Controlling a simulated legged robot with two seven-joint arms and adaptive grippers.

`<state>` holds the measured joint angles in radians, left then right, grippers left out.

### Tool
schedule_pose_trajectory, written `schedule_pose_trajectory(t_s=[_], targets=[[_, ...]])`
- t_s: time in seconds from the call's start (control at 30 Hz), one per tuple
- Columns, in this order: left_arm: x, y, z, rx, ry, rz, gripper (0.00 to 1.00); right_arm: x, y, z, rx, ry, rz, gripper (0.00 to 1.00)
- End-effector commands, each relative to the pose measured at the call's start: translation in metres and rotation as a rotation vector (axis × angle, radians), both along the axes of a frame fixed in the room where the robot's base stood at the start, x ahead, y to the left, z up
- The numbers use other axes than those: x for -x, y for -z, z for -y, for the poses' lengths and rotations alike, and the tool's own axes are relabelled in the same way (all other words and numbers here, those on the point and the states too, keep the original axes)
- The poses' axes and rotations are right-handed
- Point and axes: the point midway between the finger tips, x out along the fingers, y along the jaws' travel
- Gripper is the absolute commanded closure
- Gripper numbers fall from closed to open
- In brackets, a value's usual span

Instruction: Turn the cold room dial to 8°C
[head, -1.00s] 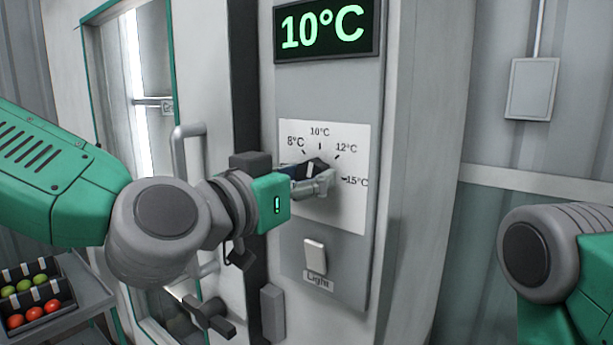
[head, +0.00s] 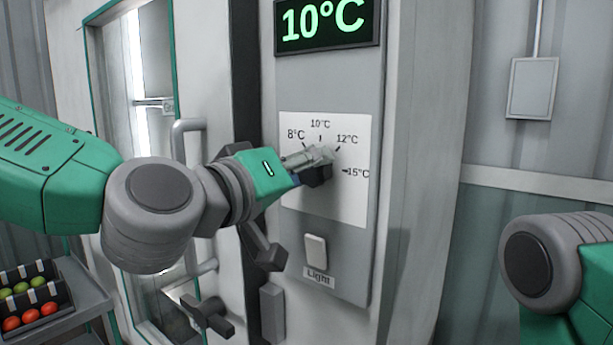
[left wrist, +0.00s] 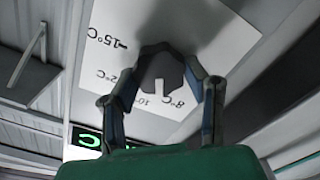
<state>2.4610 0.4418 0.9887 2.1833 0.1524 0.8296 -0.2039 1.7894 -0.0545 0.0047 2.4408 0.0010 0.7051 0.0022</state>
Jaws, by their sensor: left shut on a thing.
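The dial's dark grey knob (left wrist: 158,68) has a white pointer mark and sits on a white scale plate (head: 345,205) marked 8°C, 10°C, 12°C and 15°C. My left gripper (head: 317,165) is shut on the knob, with one finger on each side in the left wrist view (left wrist: 167,84). The wrist is rolled. In the left wrist view, the pointer lies between the 10 and 8°C labels. The green display (head: 325,23) above reads 10°C. In the head view the fingers largely hide the knob. My right gripper is out of view.
A light switch (head: 315,248) sits below the scale plate on the same panel. A door handle (head: 184,150) is left of the panel, behind my left arm. Crates of tomatoes (head: 33,300) stand on a cart at the lower left. A grey wall box (head: 532,88) hangs at the right.

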Motion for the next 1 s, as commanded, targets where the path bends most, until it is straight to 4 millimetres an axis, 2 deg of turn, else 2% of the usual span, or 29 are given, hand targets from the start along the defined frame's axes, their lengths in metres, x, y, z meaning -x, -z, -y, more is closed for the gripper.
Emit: schedule_pose_trajectory(t_s=[0.4,1.0], targets=[[-0.0033,0.0000,-0.0026,0.200,-0.007,-0.140,0.88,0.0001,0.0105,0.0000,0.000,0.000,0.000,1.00],[-0.0038,-0.0005,-0.0032,0.244,-0.009,-0.171,0.88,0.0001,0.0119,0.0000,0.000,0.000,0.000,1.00]])
